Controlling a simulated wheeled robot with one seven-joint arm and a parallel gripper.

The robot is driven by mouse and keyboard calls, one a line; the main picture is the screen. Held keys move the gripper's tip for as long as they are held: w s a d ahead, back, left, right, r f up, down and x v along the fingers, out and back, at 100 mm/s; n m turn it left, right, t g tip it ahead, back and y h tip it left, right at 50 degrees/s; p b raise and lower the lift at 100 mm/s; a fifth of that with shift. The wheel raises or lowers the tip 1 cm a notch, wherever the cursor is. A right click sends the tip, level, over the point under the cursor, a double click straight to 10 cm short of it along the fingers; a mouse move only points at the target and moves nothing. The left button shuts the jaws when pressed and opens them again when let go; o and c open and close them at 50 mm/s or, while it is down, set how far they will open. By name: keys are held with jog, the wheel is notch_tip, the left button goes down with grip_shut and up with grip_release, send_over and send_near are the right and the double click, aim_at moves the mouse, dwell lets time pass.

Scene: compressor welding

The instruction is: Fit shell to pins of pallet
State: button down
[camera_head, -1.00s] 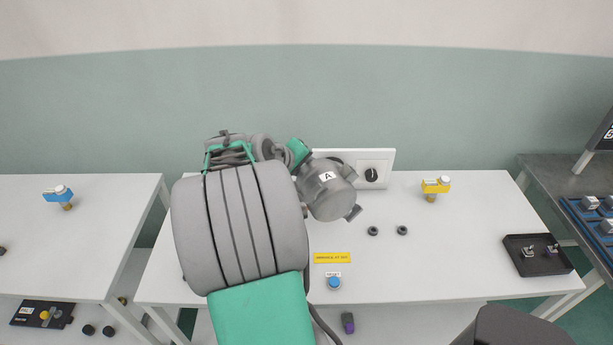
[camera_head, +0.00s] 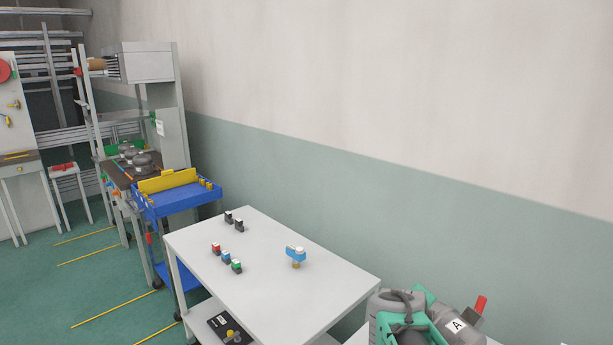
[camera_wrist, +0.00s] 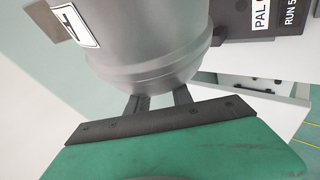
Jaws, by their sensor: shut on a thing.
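The shell (camera_wrist: 150,45) is a grey rounded metal can with a white label. It fills the top of the wrist view. My gripper (camera_wrist: 160,103) is shut on it, with two dark fingers at the shell's lower end. In the head view the shell (camera_head: 455,324), marked "A", shows at the bottom right edge beside my grey and green arm. A dark block with labels reading "PAL" and "RUN 5" (camera_wrist: 262,20) is at the upper right of the wrist view, behind the shell. I cannot make out any pallet pins.
A white table (camera_head: 270,235) carries a blue-and-white device (camera_head: 296,254) and several small coloured blocks. A black panel (camera_head: 222,322) is on its lower shelf. A blue cart (camera_head: 180,200) and a dark bench with grey domed parts (camera_head: 140,158) stand further left. Open green floor lies left.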

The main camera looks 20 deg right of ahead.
jog(key=w+a+r+n+t+y, duration=0.15)
jog(key=a+n+y, duration=0.3)
jog(key=a, duration=0.85)
jog(key=w+a+r+n+t+y, duration=0.1)
jog(key=a+r+n+t+y, duration=0.3)
jog(key=a, duration=0.9)
jog(key=s+d+f+m+g+h, duration=0.1)
jog(key=d+f+m+g+h, duration=0.1)
jog(key=d, duration=0.7)
jog(key=s+d+f+m+g+h, duration=0.1)
jog(key=d+m+h, duration=0.3)
jog(key=d, duration=0.6)
jog(key=s+d+f+m+g+h, duration=0.1)
jog(key=d+f+m+g+h, duration=0.1)
jog(key=d, duration=0.7)
jog(key=shift+s+d+f+m+g+h, duration=0.35)
jog(key=shift+f+m+g+h, duration=0.15)
jog(key=shift+m, duration=0.25)
jog(key=s+d+f+m+g+h, duration=0.1)
jog(key=s+d+m+g, duration=0.6)
jog(key=s+d, duration=1.1)
jog(key=shift+s+d+f+m+h, duration=0.45)
jog(key=shift+f+m, duration=0.35)
jog(key=shift+m, duration=0.4)
jog(key=shift+a+f+g, duration=0.1)
jog(key=shift+a+g, duration=0.05)
jog(key=shift+g, duration=0.1)
